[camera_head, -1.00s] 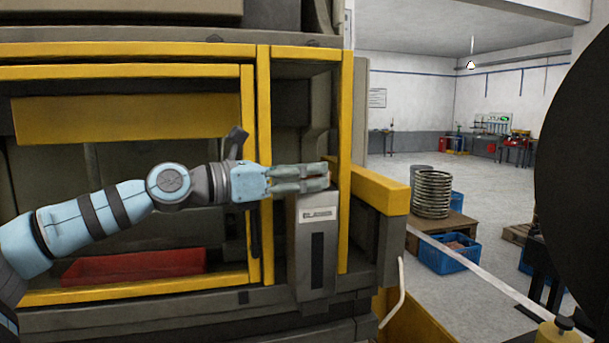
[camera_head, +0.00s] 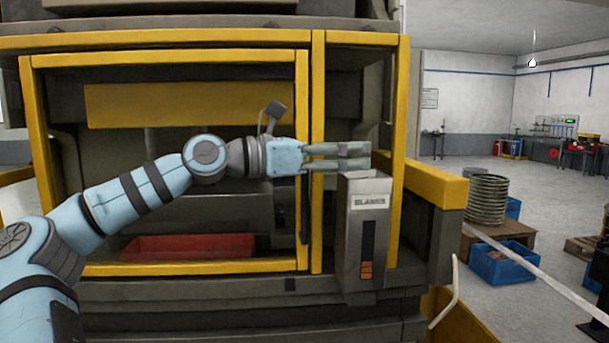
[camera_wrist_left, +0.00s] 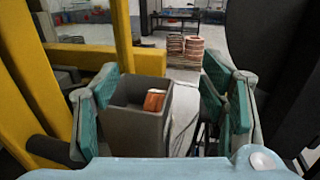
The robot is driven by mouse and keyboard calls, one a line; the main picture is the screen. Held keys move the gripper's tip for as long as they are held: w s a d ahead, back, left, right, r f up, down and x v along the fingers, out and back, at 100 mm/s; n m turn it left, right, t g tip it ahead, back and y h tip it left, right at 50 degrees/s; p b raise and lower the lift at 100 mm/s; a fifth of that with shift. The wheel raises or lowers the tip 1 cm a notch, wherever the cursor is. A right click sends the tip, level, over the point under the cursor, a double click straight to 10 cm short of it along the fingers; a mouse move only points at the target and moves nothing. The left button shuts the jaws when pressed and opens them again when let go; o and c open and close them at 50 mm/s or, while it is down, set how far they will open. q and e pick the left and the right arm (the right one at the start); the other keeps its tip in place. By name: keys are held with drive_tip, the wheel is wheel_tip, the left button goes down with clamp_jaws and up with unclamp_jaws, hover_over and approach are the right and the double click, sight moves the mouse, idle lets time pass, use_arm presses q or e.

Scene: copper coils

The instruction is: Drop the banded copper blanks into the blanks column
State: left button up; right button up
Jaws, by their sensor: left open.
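The blanks column (camera_head: 350,240) is a grey upright box with a BLANKS label and a dark front slot. Orange-brown copper blanks (camera_head: 366,270) show at the bottom of the slot. In the left wrist view the column (camera_wrist_left: 135,130) has an open top, and an orange copper blank (camera_wrist_left: 154,100) shows inside it. My left gripper (camera_head: 366,155) is level above the column's top, its fingers pointing right. In the left wrist view the gripper (camera_wrist_left: 160,88) is open, fingers apart on either side of the column mouth, with nothing between them. My right gripper is not in view.
A yellow frame (camera_head: 317,200) stands just left of the column, and a yellow rail (camera_head: 430,185) runs to its right. A red tray (camera_head: 188,247) lies inside the machine. Behind are a stacked coil (camera_head: 487,200) and a blue crate (camera_head: 500,265).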

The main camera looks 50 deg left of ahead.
use_arm(q)
drive_tip(key=b+v, duration=0.4)
drive_tip(key=v, duration=0.5)
drive_tip(key=shift+f, duration=0.15)
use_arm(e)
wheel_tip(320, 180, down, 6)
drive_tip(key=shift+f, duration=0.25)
use_arm(q)
drive_tip(key=shift+s+a, duration=0.1)
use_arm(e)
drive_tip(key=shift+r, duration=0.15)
